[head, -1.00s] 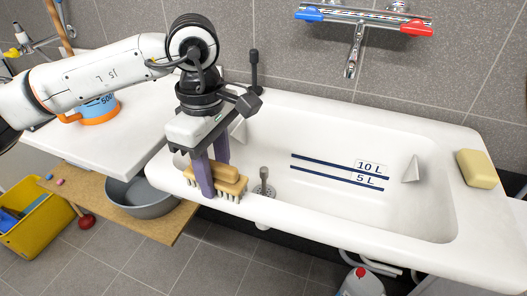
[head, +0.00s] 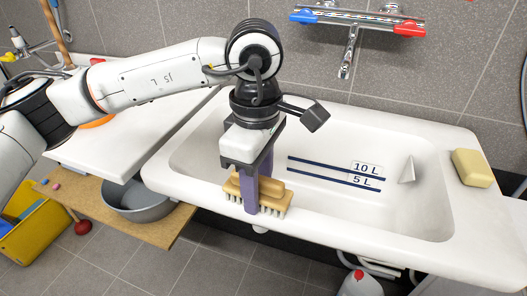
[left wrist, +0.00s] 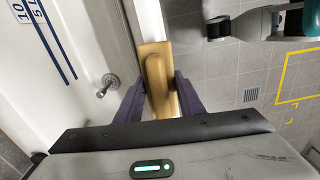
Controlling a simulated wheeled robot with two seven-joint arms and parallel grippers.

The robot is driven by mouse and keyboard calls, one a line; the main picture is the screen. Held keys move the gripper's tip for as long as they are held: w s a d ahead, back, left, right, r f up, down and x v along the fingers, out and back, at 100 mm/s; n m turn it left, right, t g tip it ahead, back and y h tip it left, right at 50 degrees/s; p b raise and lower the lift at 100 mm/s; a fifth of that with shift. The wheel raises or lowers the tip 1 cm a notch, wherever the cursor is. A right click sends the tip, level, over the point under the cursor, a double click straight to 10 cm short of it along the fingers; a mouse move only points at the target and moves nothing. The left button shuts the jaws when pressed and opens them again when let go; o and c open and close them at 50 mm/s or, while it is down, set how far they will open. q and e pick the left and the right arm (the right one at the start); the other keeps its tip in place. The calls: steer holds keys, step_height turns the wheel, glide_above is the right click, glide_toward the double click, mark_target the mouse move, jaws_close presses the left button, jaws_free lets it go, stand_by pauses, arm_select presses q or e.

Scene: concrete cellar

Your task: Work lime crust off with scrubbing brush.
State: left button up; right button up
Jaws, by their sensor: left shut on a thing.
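The scrubbing brush (head: 281,199), with a tan wooden back and pale bristles, is at the front rim of the white tub (head: 330,218), bristles down. My left gripper (head: 257,204) is shut on its raised handle, with one purple finger on either side. In the left wrist view the brush (left wrist: 157,75) lies between the fingers (left wrist: 160,100), over the white rim. I cannot tell whether the bristles touch the rim. I cannot make out any lime crust; the brush and gripper hide part of the rim.
A yellow sponge (head: 472,167) lies on the tub's right ledge. A mixer tap (head: 357,22) hangs on the wall behind. A grey basin (head: 135,203) is on the wooden shelf below left, near a yellow bucket (head: 35,235).

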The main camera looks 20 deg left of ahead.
mark_target(260, 177)
arm_select(q)
steer(key=shift+d+r, duration=0.2)
steer(key=shift+d, duration=0.05)
steer(key=shift+r+p, duration=0.5)
steer(key=shift+r, duration=0.45)
steer(key=shift+r+p, duration=0.4)
steer(key=shift+r, duration=0.35)
steer(key=shift+r+p, duration=0.45)
steer(key=shift+r, duration=0.3)
steer(key=shift+r+p, duration=0.4)
steer(key=shift+r, duration=0.35)
steer(key=shift+r+p, duration=0.3)
steer(key=shift+r, duration=0.4)
arm_select(e)
steer(key=shift+s+d+r, duration=0.25)
steer(key=shift+d+r, duration=0.1)
steer(key=shift+r, duration=0.25)
steer(key=shift+s+d+r, duration=0.2)
steer(key=shift+d+r, duration=0.15)
steer(key=shift+r, duration=0.25)
